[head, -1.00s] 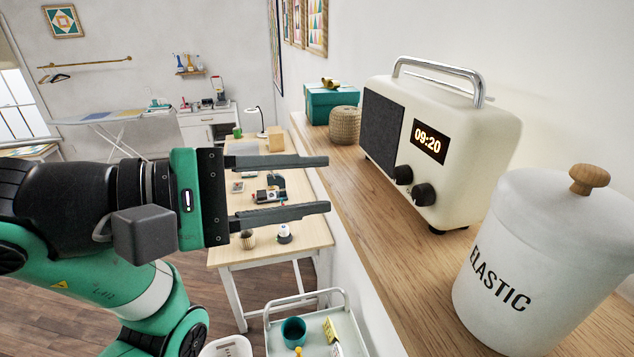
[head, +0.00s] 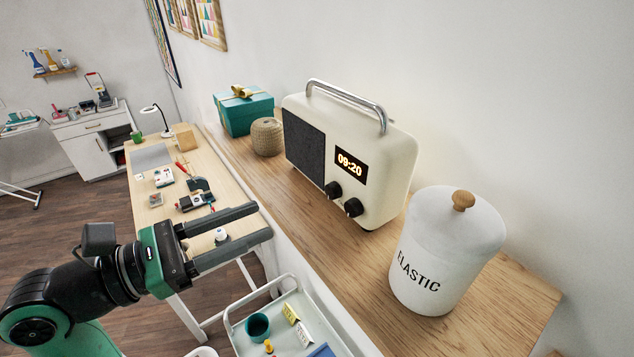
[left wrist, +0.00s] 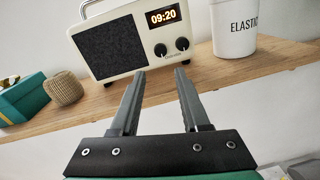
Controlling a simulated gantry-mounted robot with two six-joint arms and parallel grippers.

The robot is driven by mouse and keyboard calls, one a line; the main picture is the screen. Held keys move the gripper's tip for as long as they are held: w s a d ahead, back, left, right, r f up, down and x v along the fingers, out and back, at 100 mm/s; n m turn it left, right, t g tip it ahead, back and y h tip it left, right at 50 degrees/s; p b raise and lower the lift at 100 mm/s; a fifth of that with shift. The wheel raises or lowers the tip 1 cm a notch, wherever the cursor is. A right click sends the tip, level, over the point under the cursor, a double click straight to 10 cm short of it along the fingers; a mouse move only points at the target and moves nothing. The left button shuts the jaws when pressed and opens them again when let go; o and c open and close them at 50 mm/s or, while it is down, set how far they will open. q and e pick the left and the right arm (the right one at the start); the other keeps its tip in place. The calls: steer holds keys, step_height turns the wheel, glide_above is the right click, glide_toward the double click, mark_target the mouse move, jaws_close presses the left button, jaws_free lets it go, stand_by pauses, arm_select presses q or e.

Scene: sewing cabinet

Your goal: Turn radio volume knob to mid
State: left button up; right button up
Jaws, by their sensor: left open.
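The cream radio (head: 372,190) stands on the wooden shelf, with a dark speaker grille, a display reading 09:20 and two black knobs below the display. The left knob (head: 333,190) and right knob (head: 354,207) both show. In the left wrist view, the left knob (left wrist: 160,49) and right knob (left wrist: 182,43) are ahead of the fingertips. Which one sets the volume, I cannot tell. My left gripper (head: 262,222) is open and empty, in front of the shelf edge and apart from the radio. It also shows in the left wrist view (left wrist: 160,76). My right gripper is not in view.
A white ELASTIC canister (head: 440,255) stands on the wooden shelf (head: 300,196), right of the radio. A woven pot (head: 267,137) and a teal gift box (head: 243,112) stand left of it. Below are a cluttered table (head: 150,215) and a trolley (head: 236,328).

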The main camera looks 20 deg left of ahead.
mark_target(329, 192)
arm_select(q)
steer(key=p+x, duration=0.2)
steer(key=x, duration=0.9)
steer(key=shift+w+d, duration=0.15)
steer(key=shift+d, duration=0.05)
jaws_close()
